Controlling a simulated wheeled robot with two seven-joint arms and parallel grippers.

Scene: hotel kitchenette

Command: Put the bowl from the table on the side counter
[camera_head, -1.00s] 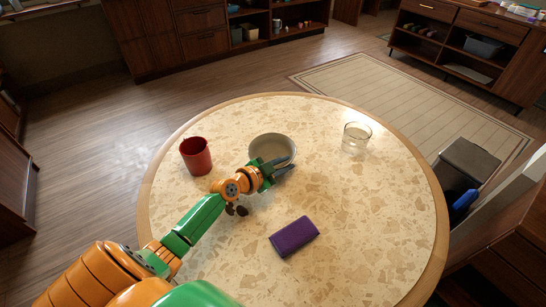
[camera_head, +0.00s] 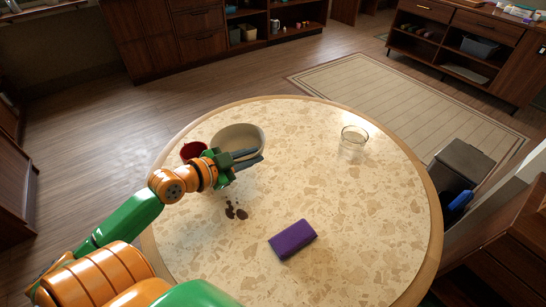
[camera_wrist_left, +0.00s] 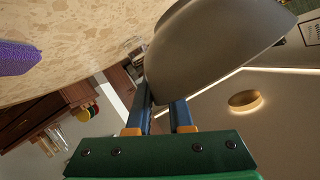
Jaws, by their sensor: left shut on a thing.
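In the head view the bowl and gripper partly cover a red cup (camera_head: 192,151) at the table's left. My right gripper is not in view.
A clear glass (camera_head: 353,138) stands at the table's right back. Wooden counters stand at the back left and back right (camera_head: 470,45). A grey bin (camera_head: 462,165) is at right.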

